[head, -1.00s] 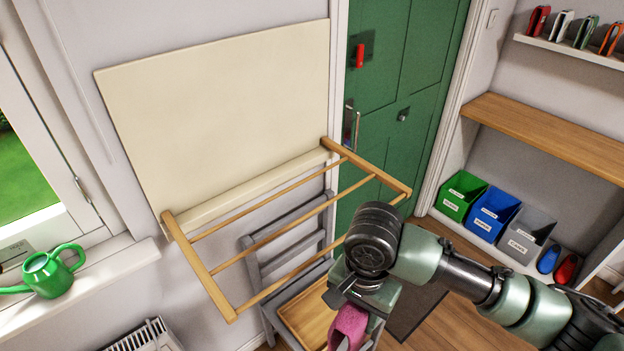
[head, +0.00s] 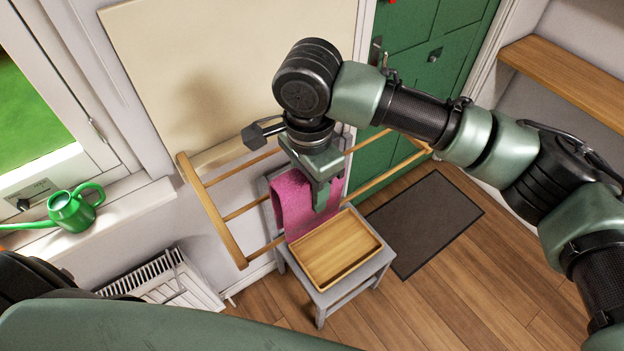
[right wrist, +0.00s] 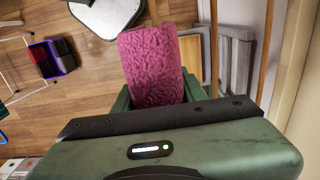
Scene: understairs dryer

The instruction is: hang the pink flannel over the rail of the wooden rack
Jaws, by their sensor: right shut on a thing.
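The pink flannel (head: 292,205) hangs from my right gripper (head: 322,198), which is shut on it. It hangs among the rails of the wooden rack (head: 226,222), above the grey chair. The gripper hides part of the rails, so I cannot tell whether the flannel lies over one or only beside it. In the right wrist view the flannel (right wrist: 155,65) comes out from between the green fingers, and a wooden rail (right wrist: 268,45) shows to its right. The rack is folded out from a cream board on the wall. My left gripper is not in view.
A wooden tray (head: 337,250) sits on the grey chair (head: 318,293) below the rack. A radiator (head: 165,280) and a green watering can (head: 72,212) on the sill are at left. A dark mat (head: 425,222) lies on the floor before the green door (head: 450,70).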

